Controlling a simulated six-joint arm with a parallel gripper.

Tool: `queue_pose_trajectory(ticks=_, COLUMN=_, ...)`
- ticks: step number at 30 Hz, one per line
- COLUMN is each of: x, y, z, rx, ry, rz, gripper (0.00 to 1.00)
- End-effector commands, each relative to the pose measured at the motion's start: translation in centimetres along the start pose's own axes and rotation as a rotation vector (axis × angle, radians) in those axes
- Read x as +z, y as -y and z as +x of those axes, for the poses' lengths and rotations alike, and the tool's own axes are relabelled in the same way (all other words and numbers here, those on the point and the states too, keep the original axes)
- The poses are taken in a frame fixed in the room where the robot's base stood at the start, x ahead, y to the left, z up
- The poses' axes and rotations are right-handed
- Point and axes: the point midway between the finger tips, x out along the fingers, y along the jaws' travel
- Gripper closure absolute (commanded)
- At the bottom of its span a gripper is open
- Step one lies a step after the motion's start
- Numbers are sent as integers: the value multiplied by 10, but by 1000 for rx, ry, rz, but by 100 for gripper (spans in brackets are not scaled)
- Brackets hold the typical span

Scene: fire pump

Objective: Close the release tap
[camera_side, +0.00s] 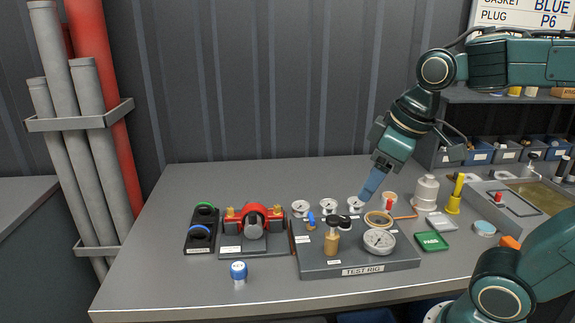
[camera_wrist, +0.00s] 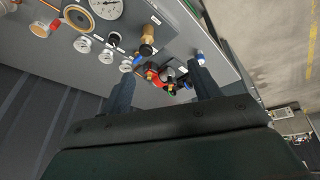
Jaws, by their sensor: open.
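The grey test rig (camera_side: 345,264) sits on the bench and carries several small fittings; their labels are too small to read, so I cannot tell which is the release tap. A blue lever (camera_side: 311,220) stands at its left side, also in the wrist view (camera_wrist: 139,59). My gripper (camera_side: 366,193) is above the rig's back right, pointing down. In the wrist view, its fingers (camera_wrist: 162,68) are apart with nothing gripped.
A white gauge (camera_side: 379,240) and a brass ring (camera_side: 378,219) sit on the rig's right. Left of it are a red pump (camera_side: 254,221) and a blue-capped container (camera_side: 239,273). A white bottle (camera_side: 426,192) and yellow item (camera_side: 454,196) stand to the right. The bench's front left is clear.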

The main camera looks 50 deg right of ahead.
Motion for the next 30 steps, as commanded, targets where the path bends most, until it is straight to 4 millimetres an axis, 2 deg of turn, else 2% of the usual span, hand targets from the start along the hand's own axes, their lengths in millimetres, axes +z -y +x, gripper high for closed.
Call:
queue_pose_trajectory(ticks=8, x=-44, y=-26, z=18, rx=-20, ry=101, rz=-154, gripper=38)
queue_pose_trajectory(ticks=15, x=-77, y=-50, z=42, rx=-57, ry=180, rz=-289, gripper=38)
queue_pose_trajectory(ticks=24, x=-111, y=-83, z=85, rx=-125, ry=266, rz=-453, gripper=38)
queue_pose_trajectory(ticks=30, x=-124, y=-102, z=112, rx=-171, ry=305, rz=-541, gripper=38)
